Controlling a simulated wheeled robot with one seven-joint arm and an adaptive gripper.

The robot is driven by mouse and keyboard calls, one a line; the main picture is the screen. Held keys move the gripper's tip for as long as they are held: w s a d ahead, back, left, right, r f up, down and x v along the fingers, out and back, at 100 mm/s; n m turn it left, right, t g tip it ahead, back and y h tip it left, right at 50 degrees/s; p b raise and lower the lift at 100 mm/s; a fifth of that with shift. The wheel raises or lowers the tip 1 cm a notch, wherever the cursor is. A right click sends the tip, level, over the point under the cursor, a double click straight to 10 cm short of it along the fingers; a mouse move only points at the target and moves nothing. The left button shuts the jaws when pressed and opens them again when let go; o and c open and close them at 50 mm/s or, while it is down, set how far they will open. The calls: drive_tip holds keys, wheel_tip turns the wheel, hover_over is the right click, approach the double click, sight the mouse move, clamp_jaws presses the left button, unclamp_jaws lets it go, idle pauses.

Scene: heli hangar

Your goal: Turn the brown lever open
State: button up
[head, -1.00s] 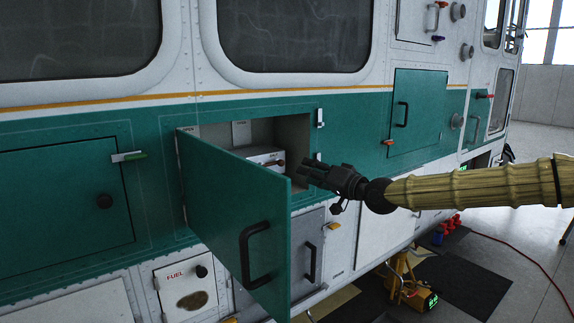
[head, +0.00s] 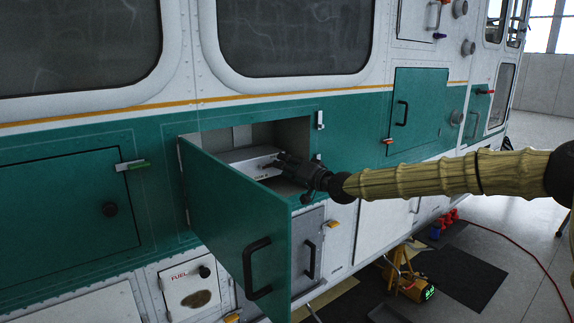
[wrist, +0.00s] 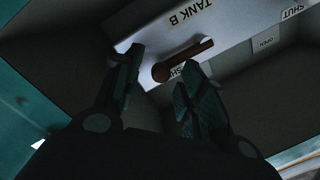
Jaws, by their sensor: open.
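The brown lever (wrist: 186,58) is on a white box (wrist: 230,25) marked TANK B inside the open compartment. In the wrist view its rounded end lies between my fingertips, and the rest slants up to the right. A SHUT label under it is partly covered by my right finger. My gripper (wrist: 163,60) is open, with one finger on each side of the lever's rounded end; I cannot tell whether either touches. In the head view my gripper (head: 281,163) is inside the compartment mouth at the white box (head: 246,157), and it hides the lever.
The green compartment door (head: 225,215) stands swung open, left of and below my gripper. The compartment's right wall (head: 295,135) is close to my gripper. OPEN (wrist: 264,43) and SHUT (wrist: 291,12) labels show at the right in the wrist view.

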clamp_jaws()
drive_tip(key=shift+b, duration=0.3)
